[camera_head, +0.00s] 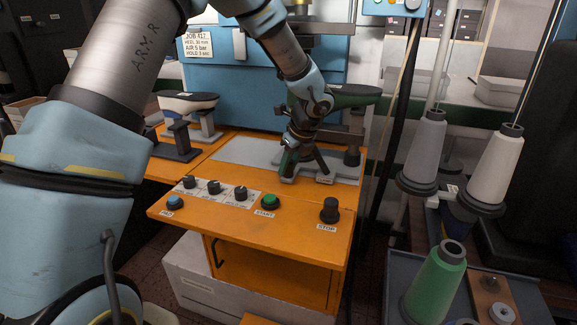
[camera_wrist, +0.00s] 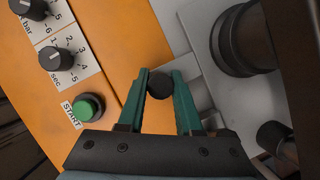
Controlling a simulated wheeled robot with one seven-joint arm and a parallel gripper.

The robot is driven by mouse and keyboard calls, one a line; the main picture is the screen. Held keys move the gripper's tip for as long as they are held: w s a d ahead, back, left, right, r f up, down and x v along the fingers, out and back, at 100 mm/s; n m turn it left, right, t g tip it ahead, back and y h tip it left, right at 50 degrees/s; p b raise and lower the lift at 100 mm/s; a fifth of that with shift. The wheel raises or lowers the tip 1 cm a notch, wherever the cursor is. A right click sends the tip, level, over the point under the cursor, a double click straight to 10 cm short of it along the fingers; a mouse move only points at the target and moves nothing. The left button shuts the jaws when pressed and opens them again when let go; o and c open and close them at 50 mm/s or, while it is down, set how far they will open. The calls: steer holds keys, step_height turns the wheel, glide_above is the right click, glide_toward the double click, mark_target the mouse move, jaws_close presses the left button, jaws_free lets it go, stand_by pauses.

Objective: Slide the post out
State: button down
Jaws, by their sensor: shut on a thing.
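My gripper (camera_head: 289,163) reaches down over the grey plate on the orange machine table. In the wrist view its green fingers (camera_wrist: 160,88) are closed around a dark round knob (camera_wrist: 159,81). The knob's mounting is mostly hidden by the fingers. A large dark cylinder, apparently the post (camera_wrist: 236,40), stands on the grey base to the right, apart from the fingers. In the head view a dark upright (camera_head: 352,145) stands under a dark green shoe last (camera_head: 354,95). My arm partly hides this area.
The orange front panel holds dials, a green START button (camera_head: 270,202), a blue button (camera_head: 175,202) and a black STOP knob (camera_head: 330,209). Another last (camera_head: 188,103) stands on the left. Thread cones (camera_head: 437,284) stand on the right. The blue press body rises behind.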

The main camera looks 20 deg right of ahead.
stand_by(0.8)
steer(key=w+a+p, duration=0.2)
steer(key=w+a, duration=0.4)
steer(key=w+a+p, duration=0.3)
steer(key=w+a, duration=0.3)
steer(key=a, duration=0.1)
steer(key=shift+w+a, duration=0.3)
steer(key=shift+a, duration=0.1)
steer(key=c, duration=0.9)
jaws_free()
steer(key=shift+w, duration=0.1)
steer(key=shift+o, duration=0.2)
steer(key=shift+r, duration=0.1)
steer(key=b+v, duration=0.1)
steer(key=v, duration=0.9)
steer(key=shift+r, duration=0.3)
